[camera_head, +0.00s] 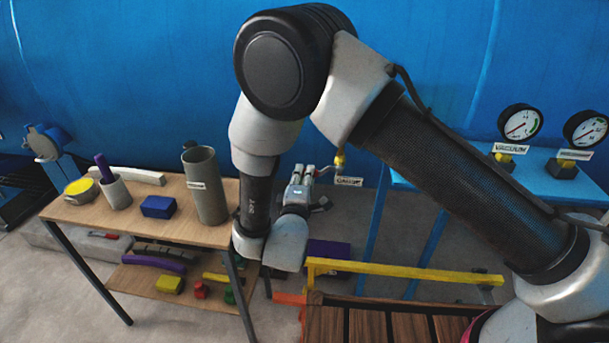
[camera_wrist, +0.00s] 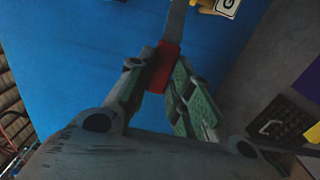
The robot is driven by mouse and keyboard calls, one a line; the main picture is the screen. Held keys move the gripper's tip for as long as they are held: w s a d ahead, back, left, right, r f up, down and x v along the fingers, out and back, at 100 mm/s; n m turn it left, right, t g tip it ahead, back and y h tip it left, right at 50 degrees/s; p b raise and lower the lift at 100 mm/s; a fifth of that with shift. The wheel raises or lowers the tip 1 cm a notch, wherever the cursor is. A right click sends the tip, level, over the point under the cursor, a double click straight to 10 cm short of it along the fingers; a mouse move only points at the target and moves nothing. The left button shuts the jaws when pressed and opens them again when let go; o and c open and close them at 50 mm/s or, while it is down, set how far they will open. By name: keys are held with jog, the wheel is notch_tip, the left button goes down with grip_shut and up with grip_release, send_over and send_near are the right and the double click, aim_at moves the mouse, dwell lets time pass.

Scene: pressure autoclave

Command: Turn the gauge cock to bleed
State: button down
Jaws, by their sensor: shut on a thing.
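The gauge cock (camera_head: 340,158) is a small yellow fitting on the blue vessel, with a "GAUGE" label (camera_head: 348,181) just below it. Its grey lever (camera_wrist: 176,22) runs down to a red grip (camera_wrist: 163,68) in the wrist view. My gripper (camera_head: 301,172) is left of the cock, with its fingers on both sides of the red grip (camera_wrist: 158,70), shut on it. In the head view the lever points left from the fitting toward my fingers; the red grip is mostly hidden there. Part of the label (camera_wrist: 228,7) shows at the top of the wrist view.
A wooden bench (camera_head: 75,207) at left holds a grey cylinder (camera_head: 205,187), a blue block (camera_head: 158,206) and a cup (camera_head: 116,193). A yellow rail (camera_head: 400,270) runs below my arm. Vacuum gauge (camera_head: 519,123) and another gauge (camera_head: 585,129) stand at right.

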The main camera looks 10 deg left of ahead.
jog(key=shift+f, duration=0.15)
jog(key=c, duration=1.3)
grip_release()
jog(key=shift+s, duration=0.15)
jog(key=s, duration=1.1)
jog(key=shift+s+a, duration=0.2)
jog(key=shift+s, duration=0.15)
